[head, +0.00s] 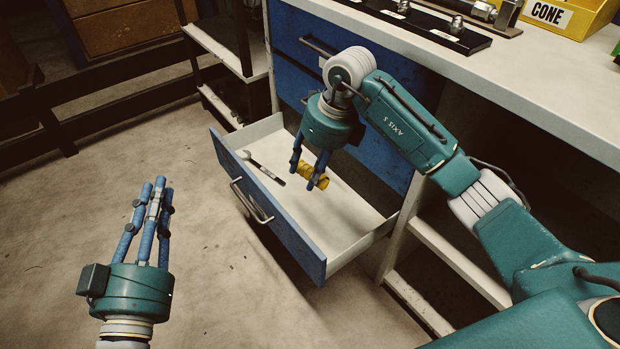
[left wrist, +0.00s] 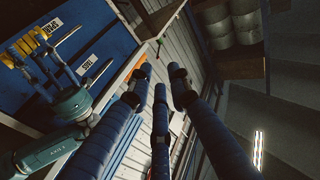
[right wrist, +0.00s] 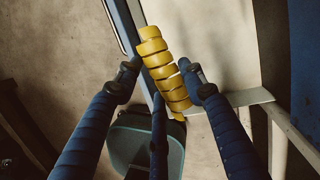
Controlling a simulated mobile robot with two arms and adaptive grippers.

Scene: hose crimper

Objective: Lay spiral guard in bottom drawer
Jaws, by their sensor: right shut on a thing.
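The yellow spiral guard (head: 313,176) is held by my right gripper (head: 309,170) over the open bottom drawer (head: 300,247), in the head view. In the right wrist view the spiral guard (right wrist: 165,72) sits between the fingertips, its coils plainly visible and both ends free. I cannot tell its exact height above the drawer floor. The drawer has a blue front with a metal handle and a pale inside. My left gripper (head: 154,188) is empty, to the left of the drawer, with its fingers pointing up and gaps between them in the left wrist view (left wrist: 157,82).
A wrench (head: 262,168) lies in the drawer's left part; its right part is bare. A closed blue drawer (head: 290,47) is above. The workbench (head: 545,95) carries a black rail (head: 420,24) and a yellow CONE bin (head: 572,15). The floor at left is open.

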